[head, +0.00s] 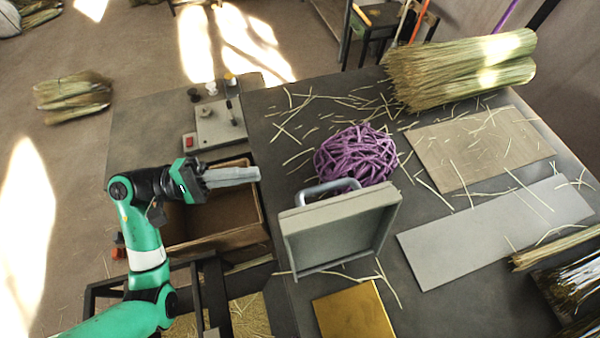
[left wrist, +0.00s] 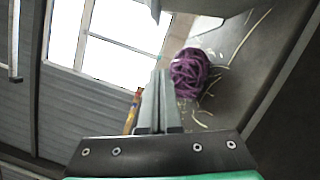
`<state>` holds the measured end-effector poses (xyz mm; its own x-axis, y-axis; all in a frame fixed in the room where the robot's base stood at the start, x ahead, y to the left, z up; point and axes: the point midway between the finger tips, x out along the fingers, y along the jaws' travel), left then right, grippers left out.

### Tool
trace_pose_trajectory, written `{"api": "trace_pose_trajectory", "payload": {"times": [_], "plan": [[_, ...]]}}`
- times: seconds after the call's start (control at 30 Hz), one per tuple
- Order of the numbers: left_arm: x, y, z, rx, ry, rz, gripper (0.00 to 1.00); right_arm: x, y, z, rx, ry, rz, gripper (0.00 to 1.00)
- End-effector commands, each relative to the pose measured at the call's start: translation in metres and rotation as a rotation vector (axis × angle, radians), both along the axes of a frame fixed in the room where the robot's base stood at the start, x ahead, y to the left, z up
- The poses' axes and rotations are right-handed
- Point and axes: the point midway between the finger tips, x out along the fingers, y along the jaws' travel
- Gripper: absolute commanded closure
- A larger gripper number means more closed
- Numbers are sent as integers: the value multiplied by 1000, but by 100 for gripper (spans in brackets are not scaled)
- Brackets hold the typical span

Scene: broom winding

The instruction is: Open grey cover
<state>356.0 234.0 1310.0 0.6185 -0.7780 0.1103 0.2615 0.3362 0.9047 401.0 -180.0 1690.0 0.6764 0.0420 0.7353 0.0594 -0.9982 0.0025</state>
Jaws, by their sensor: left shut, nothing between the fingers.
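The grey cover (head: 340,232) is a shallow box-like lid on the dark table. It stands tilted up, with its hollow inner side facing the camera. A light grey loop handle (head: 328,190) sticks up at its far edge. My left gripper (head: 258,173) is shut and empty, up and to the left of the handle, and looks apart from it. Its closed fingers also show in the left wrist view (left wrist: 161,74). My right gripper is not in view.
A purple twine ball (head: 355,155) lies behind the cover; it also shows in the left wrist view (left wrist: 189,73). A golden plate (head: 356,312) lies in front. An open wooden box (head: 240,238) is below my left gripper. A straw bundle (head: 460,70) lies at the back right.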

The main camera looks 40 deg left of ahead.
Motion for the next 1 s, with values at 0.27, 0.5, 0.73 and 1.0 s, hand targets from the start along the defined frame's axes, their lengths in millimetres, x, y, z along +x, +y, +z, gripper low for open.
{"api": "trace_pose_trajectory", "payload": {"times": [0.27, 0.5, 0.73, 1.0], "plan": [[23, -31, 9, -2, 3, -7, 100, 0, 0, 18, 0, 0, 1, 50], [56, -72, 14, -1, 3, -5, 100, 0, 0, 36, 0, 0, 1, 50], [44, -98, 28, -1, 3, -1, 100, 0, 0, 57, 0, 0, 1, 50], [38, -104, 28, 0, 0, 1, 100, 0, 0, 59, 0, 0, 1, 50]]}}
